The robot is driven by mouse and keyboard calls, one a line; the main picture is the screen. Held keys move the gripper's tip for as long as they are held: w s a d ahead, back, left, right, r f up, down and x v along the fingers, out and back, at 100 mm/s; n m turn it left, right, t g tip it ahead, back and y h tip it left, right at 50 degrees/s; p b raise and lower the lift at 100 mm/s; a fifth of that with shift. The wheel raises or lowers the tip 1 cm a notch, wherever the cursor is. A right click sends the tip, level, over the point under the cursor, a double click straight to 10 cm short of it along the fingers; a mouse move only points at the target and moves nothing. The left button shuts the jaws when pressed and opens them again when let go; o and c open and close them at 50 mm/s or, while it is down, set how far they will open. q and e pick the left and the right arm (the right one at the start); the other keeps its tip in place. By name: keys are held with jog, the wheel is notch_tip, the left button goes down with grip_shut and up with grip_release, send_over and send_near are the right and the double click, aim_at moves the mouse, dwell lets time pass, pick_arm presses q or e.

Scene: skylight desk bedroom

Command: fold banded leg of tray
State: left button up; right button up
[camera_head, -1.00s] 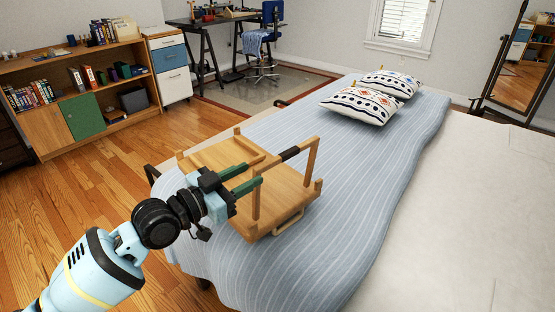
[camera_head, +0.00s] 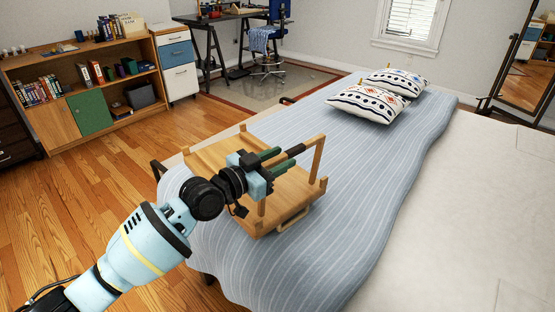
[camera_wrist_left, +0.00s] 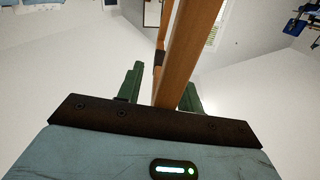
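The wooden tray (camera_head: 215,152) lies on the bed with its legs' side up. Its banded leg (camera_head: 318,158) is a U-shaped wooden frame standing up from the tray's right part, with a dark band (camera_head: 296,150) around its top bar. My left gripper (camera_head: 288,157) is at that top bar, its green fingers pointing right towards the band. In the left wrist view the leg (camera_wrist_left: 178,60) runs between the two fingers, with a visible gap to the left finger, so the gripper looks open. The band (camera_wrist_left: 158,60) shows beyond the fingertips. My arm hides part of the tray.
The bed's striped blanket (camera_head: 350,190) is clear to the right of the tray. Two patterned pillows (camera_head: 368,103) lie at the far end. A low bookshelf (camera_head: 95,95) stands at the far left, with open wooden floor (camera_head: 70,210) before it.

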pick_arm(q)
grip_shut()
